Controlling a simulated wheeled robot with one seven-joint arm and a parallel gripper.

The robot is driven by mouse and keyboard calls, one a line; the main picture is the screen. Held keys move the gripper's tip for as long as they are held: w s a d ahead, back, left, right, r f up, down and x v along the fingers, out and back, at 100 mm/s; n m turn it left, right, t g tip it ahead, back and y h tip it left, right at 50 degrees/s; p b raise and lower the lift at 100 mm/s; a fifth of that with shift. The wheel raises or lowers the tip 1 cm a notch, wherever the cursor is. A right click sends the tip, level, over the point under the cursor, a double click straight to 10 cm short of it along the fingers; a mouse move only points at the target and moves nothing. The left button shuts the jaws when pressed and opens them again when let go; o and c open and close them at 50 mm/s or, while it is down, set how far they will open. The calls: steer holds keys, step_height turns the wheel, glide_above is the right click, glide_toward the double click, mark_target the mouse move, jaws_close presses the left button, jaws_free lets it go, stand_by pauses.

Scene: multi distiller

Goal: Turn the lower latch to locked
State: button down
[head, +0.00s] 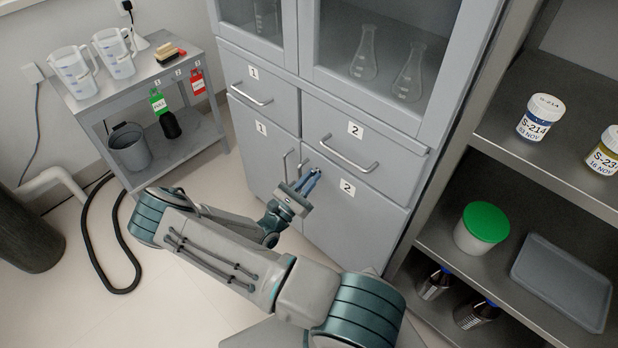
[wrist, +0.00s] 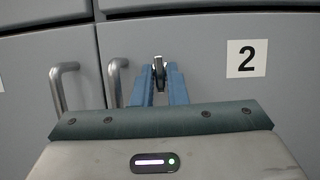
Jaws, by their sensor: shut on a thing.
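The lower latch (wrist: 159,68) is a small dark metal piece on the front of the lower right cabinet door (wrist: 205,45), which carries a "2" label. My gripper (wrist: 160,72) has its two blue fingers on either side of the latch and is shut on it. The latch stands roughly upright in the wrist view; whether it is locked cannot be told. In the head view my gripper (head: 313,173) reaches the same door (head: 350,218), and its fingers largely hide the latch.
Two vertical bar handles, the left (wrist: 62,87) and the right (wrist: 115,82), stand close left of my fingers. Above is drawer 2 with a bar handle (head: 348,155). An open shelf unit (head: 545,185) stands at the right, and a side table (head: 150,85) stands at the left.

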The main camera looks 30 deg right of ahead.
steer(key=shift+d+r, duration=0.2)
steer(key=c, duration=1.5)
jaws_free()
steer(key=shift+d, duration=0.1)
steer(key=shift+f, duration=0.1)
steer(key=shift+a+f, duration=0.2)
steer(key=shift+a, duration=0.4)
steer(key=v, duration=1.3)
steer(key=shift+s+d+f, duration=0.1)
steer(key=shift+d, duration=0.05)
